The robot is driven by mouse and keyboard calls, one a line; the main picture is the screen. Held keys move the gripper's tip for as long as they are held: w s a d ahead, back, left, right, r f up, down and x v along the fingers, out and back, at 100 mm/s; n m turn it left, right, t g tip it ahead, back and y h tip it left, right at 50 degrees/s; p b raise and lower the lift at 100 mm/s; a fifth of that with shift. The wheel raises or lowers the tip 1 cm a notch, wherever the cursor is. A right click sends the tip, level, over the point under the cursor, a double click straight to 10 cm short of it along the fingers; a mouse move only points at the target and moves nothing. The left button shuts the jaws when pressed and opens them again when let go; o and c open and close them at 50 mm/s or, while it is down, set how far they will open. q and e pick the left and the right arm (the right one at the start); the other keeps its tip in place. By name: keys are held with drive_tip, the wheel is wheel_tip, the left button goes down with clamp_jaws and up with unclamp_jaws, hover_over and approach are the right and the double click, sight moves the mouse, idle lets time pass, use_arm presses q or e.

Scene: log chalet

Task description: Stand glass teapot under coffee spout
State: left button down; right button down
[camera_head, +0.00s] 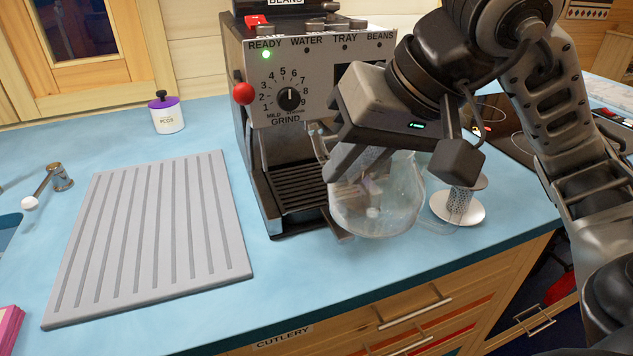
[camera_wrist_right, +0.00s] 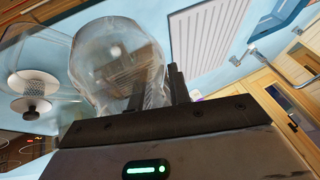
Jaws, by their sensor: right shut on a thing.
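The glass teapot (camera_head: 378,208) is clear and rounded. It is in front of the coffee machine (camera_head: 310,60), at the right front of its black drip tray (camera_head: 290,187). My right gripper (camera_head: 350,165) is shut on the teapot from above; in the right wrist view the dark fingers (camera_wrist_right: 160,92) are at the side of the glass (camera_wrist_right: 115,65). The teapot looks upright or slightly tilted. I cannot tell whether its bottom touches anything. The spout area under the machine's front is partly hidden by my gripper. My left gripper is not in view.
A mesh infuser on a white disc (camera_head: 458,212) stands just right of the teapot. A grey ribbed drainboard (camera_head: 150,235) lies left of the machine, with a purple-lidded jar (camera_head: 167,115) behind. The blue counter's front edge (camera_head: 400,268) is close to the teapot.

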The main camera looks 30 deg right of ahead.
drive_tip(key=w, duration=0.1)
drive_tip(key=w+d+f, duration=0.1)
drive_tip(key=w, duration=0.1)
drive_tip(key=w+f, duration=0.1)
drive_tip(key=w, duration=0.1)
drive_tip(key=shift+w+d+f+p, duration=0.15)
drive_tip(key=shift+w+f+p, duration=0.05)
drive_tip(key=shift+p, duration=0.2)
drive_tip(key=w+d+f, duration=0.1)
drive_tip(key=w+f, duration=0.4)
drive_tip(key=f, duration=0.4)
drive_tip(key=shift+d+f, duration=0.15)
drive_tip(key=shift+f, duration=0.1)
drive_tip(key=c, duration=1.5)
unclamp_jaws()
drive_tip(key=shift+w, duration=0.1)
drive_tip(key=shift+o, duration=1)
drive_tip(key=shift+p, duration=0.3)
drive_tip(key=v, duration=1.2)
drive_tip(key=shift+r, duration=0.25)
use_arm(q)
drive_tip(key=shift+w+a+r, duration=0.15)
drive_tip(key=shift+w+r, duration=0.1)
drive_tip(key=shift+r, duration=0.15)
